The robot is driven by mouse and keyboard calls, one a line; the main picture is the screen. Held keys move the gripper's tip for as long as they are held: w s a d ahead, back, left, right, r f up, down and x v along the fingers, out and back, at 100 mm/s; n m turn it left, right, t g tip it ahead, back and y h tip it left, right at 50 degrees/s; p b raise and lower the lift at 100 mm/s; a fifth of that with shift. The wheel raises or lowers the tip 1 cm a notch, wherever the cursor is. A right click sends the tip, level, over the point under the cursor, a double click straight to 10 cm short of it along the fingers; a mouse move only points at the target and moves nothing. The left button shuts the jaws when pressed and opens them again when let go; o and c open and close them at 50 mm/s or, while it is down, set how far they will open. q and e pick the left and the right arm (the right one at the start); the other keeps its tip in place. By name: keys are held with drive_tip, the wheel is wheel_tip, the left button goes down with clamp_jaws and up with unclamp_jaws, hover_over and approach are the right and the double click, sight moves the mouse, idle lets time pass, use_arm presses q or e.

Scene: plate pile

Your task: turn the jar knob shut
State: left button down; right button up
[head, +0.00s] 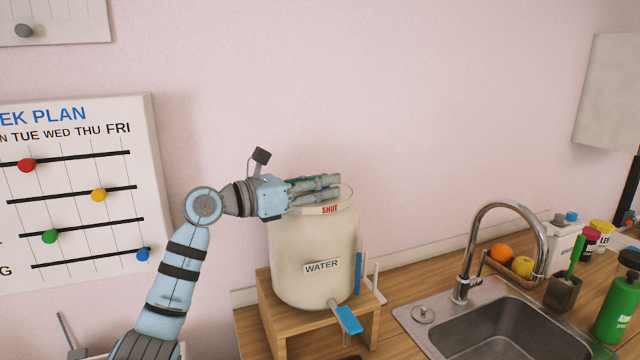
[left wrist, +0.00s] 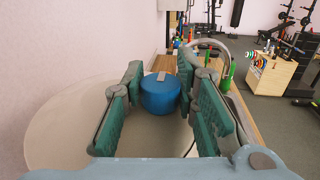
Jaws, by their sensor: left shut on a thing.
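The cream jar (head: 313,245) with a WATER label stands on a small wooden stand. A red SHUT mark (head: 330,209) is on the front of its rim. My left gripper (head: 338,187) reaches in from the left over the jar's top. In the left wrist view the round blue jar knob (left wrist: 159,95) sits between the finger pads of my left gripper (left wrist: 165,100), shut on it. A small grey mark (left wrist: 161,76) shows on the knob's top. In the head view the fingers hide the knob. My right gripper is not in view.
The wooden stand (head: 273,305) is on the counter. A blue tap lever (head: 348,320) sticks out low on the jar. To the right are a sink (head: 500,335) with a tall faucet (head: 507,205), a fruit tray and a green bottle (head: 617,310). A week plan board (head: 75,190) hangs at left.

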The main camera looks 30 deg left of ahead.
use_arm(q)
drive_tip(key=m+g+h+p, duration=0.1)
drive_tip(key=h, duration=0.1)
drive_tip(key=m+g+h+p, duration=0.2)
drive_tip(key=shift+r+m+g, duration=0.2)
drive_tip(key=shift+m+g, duration=0.1)
drive_tip(key=shift+f+m+g+h+p, duration=0.15)
drive_tip(key=shift+m+g+h+p, duration=0.25)
drive_tip(key=shift+g+h+p, duration=0.1)
drive_tip(key=shift+f, duration=0.1)
drive_tip(key=c, duration=1.2)
unclamp_jaws()
drive_tip(key=shift+c, duration=0.2)
wheel_tip(320, 180, up, 10)
drive_tip(key=shift+r, duration=0.1)
